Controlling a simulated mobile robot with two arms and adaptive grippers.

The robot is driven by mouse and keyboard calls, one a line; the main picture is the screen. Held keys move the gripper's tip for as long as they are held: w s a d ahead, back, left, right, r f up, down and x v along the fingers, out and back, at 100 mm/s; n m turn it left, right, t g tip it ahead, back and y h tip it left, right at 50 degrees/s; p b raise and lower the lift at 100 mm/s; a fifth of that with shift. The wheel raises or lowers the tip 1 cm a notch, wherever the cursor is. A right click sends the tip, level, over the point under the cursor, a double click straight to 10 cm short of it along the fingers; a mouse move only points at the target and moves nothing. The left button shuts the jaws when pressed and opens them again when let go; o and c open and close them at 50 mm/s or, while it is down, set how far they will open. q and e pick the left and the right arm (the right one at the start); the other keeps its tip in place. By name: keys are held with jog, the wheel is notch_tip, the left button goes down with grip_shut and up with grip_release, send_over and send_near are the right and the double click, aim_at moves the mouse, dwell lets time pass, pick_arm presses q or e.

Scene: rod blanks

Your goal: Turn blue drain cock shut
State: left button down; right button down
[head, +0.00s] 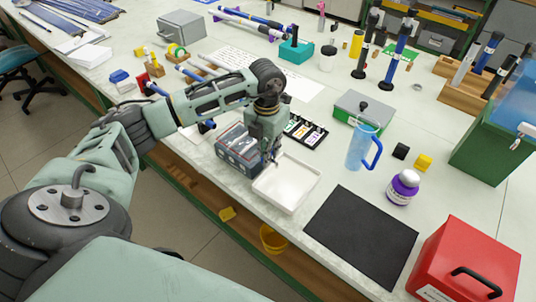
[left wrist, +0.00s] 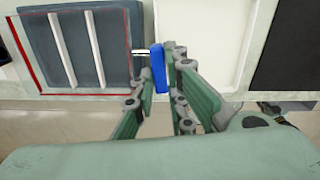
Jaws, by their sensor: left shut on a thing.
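The blue drain cock (left wrist: 158,68) shows in the left wrist view as a blue handle at the end of a short pale stub from the side of a dark grey-blue box. The handle runs up and down in that picture, crosswise to the stub. My left gripper (left wrist: 164,58) is shut on the handle, one finger on each side. In the head view my left gripper (head: 272,159) points down between the box (head: 236,158) and a white tray (head: 286,203); the cock cannot be made out there. My right gripper is in neither view.
The white tray (left wrist: 203,35) lies close beside the gripper, with a black mat (head: 362,235) further right. Behind stand a black rack (head: 303,131), a green-sided box (head: 363,107) and a clear blue jug (head: 361,147). The bench's front edge is near.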

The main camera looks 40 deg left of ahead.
pick_arm(q)
jog(key=shift+a+m+b, duration=0.1)
jog(key=shift+m+b, duration=0.3)
jog(key=shift+m, duration=0.3)
jog(key=c, duration=1.8)
grip_release()
jog(key=shift+o, duration=0.2)
